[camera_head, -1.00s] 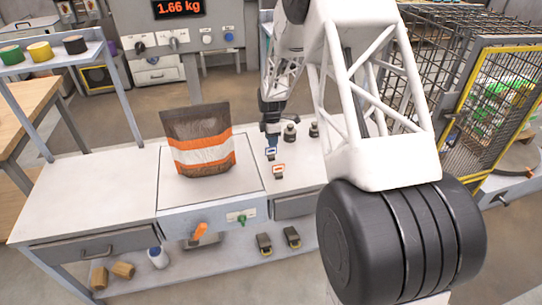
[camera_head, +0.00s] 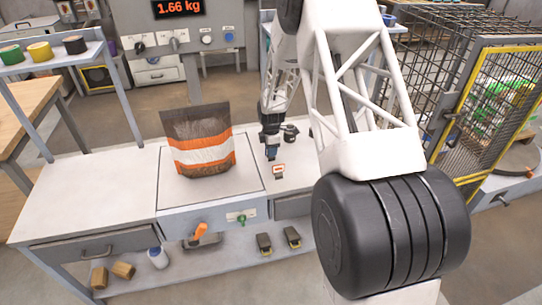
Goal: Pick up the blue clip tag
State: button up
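My gripper (camera_head: 271,152) points down at the bench top, right of the bag, where the blue clip tag showed a second ago. The blue clip tag cannot be made out now; the gripper's dark fingers cover its place. The fingers are too small to tell whether they are open, shut or touching the tag. An orange clip tag (camera_head: 278,170) lies on the bench just in front of the gripper, apart from it.
A brown bag with orange and white bands (camera_head: 203,142) stands on the scale plate, left of the gripper. A dark knobbed weight (camera_head: 290,133) stands close behind on the right. A wire cage (camera_head: 470,100) is at right. The bench's left part is clear.

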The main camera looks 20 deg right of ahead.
grip_shut()
jog(key=shift+r, duration=0.15)
dwell(0.4)
jog(key=shift+r, duration=4.9)
jog(key=a+r, duration=0.8)
jog(key=r, duration=0.5)
jog(key=w+a+r, duration=0.1)
jog(key=a+r, duration=0.7)
jog(key=r, duration=0.4)
jog(key=shift+a+r, duration=0.25)
jog(key=shift+r, duration=0.15)
